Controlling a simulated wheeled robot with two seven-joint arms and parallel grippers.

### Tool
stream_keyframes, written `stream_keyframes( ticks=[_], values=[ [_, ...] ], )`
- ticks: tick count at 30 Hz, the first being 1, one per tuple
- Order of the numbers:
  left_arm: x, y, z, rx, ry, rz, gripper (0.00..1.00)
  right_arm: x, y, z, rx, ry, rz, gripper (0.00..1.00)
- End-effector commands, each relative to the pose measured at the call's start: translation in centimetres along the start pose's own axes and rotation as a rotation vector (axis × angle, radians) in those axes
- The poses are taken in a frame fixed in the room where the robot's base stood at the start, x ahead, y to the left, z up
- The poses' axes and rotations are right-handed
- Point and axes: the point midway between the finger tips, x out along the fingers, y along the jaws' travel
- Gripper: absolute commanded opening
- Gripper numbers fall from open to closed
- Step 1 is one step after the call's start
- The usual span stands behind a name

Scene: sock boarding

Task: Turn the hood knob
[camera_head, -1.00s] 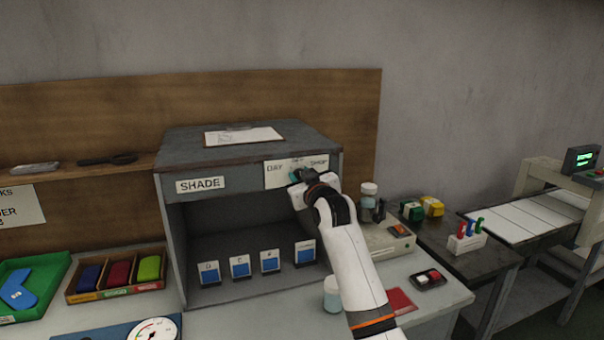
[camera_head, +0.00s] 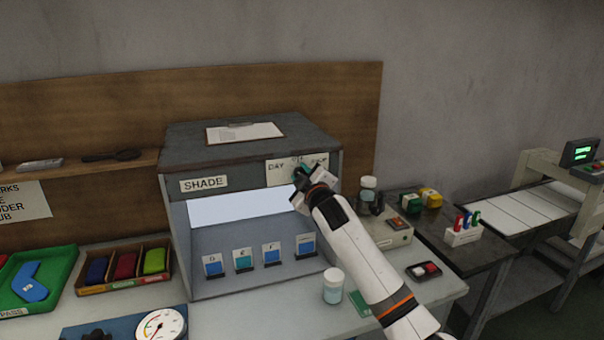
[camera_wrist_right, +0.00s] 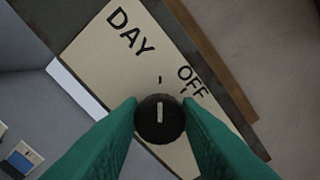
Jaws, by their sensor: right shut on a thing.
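The hood (camera_head: 250,148) is a grey box marked SHADE, with a light panel (camera_head: 240,206) glowing inside it. Its cream label plate (camera_head: 283,175) reads DAY and OFF, with a third word partly covered. In the right wrist view, the round black knob (camera_wrist_right: 159,119) sits between the green fingertips of my right gripper (camera_wrist_right: 160,122), which is shut on it. The knob's white mark points up at a tick on the DAY side of the OFF tick. In the head view my right gripper (camera_head: 303,177) covers the knob. My left gripper is not in view.
Several blue swatch cards (camera_head: 243,259) stand inside the hood. A white-capped jar (camera_head: 333,286) and a small box with red and white buttons (camera_head: 424,271) are near my right arm. A clipboard (camera_head: 244,133) lies on top of the hood.

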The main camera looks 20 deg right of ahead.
Motion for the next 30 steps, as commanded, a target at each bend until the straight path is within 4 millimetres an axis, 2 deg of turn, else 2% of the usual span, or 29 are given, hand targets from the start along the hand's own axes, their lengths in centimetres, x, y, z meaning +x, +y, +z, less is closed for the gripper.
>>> stream_keyframes(
  ticks=[14, 15, 18, 26, 30],
  values=[
    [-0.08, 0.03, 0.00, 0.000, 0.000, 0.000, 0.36, 0.00, 0.05, 0.03, -0.014, -0.001, 0.000, 0.08],
    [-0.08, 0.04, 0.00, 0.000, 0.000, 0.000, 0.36, 0.00, 0.05, 0.03, -0.014, -0.001, 0.000, 0.37],
    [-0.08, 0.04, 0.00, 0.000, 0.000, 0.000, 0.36, 0.00, 0.05, 0.03, -0.013, -0.001, 0.000, 0.51],
    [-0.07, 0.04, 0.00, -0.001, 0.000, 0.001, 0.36, -0.04, 0.04, 0.02, -0.012, 0.000, 0.000, 0.51],
    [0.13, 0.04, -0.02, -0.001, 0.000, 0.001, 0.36, -0.74, 0.14, -0.09, -0.012, 0.000, 0.000, 0.51]
  ],
)
